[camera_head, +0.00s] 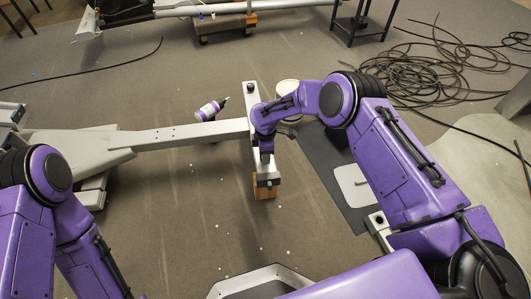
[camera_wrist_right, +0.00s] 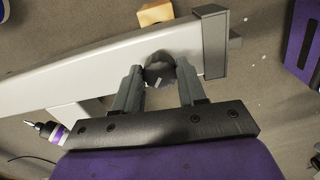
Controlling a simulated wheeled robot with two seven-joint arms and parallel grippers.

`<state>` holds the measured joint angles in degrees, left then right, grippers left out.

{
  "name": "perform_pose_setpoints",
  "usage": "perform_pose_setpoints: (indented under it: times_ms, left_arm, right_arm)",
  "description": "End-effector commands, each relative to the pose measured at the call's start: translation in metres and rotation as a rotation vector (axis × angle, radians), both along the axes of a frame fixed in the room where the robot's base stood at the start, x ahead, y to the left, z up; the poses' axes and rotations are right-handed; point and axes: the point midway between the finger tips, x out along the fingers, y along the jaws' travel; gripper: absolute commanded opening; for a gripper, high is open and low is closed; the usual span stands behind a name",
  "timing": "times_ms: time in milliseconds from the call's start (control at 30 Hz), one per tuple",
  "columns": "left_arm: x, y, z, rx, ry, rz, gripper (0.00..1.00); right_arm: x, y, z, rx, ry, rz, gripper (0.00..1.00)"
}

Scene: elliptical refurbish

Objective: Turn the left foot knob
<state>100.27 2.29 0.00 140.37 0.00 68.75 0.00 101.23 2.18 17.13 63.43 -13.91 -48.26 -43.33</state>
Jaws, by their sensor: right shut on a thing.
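The elliptical's grey foot bar (camera_head: 256,125) runs across the end of its long grey beam (camera_head: 180,138). A dark round foot knob (camera_wrist_right: 160,70) sits on the bar's side near its capped end in the wrist view. My right gripper (camera_head: 266,156) is at the near end of the bar in the head view. In the wrist view its two fingers stand on either side of this knob and are shut on it. Another black knob (camera_head: 249,87) shows at the bar's far end. My left arm comes in at lower left; its gripper is out of view.
A wooden block (camera_head: 265,191) supports the bar's near end. A white bucket (camera_head: 288,114) stands behind my right arm. Coiled cables (camera_head: 430,75) lie at the upper right. Carpet is clear in front of the beam.

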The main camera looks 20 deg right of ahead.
Motion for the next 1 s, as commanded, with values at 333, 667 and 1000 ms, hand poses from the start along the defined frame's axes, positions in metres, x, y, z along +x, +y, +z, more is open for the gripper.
perform_pose_setpoints:
  times_ms: [333,667,1000]
  left_arm:
    - [0.000,0.000,0.000,0.000,0.000,0.000,0.43]
    - [0.000,0.000,0.022,0.000,0.000,0.000,0.43]
    - [0.000,0.000,0.036,0.000,0.000,0.000,0.43]
  right_arm:
    - [0.000,0.000,0.000,0.000,-0.001,-0.001,0.66]
    - [0.001,0.000,0.056,0.000,-0.004,-0.001,0.66]
    - [0.000,0.000,0.105,0.001,-0.001,-0.001,0.66]
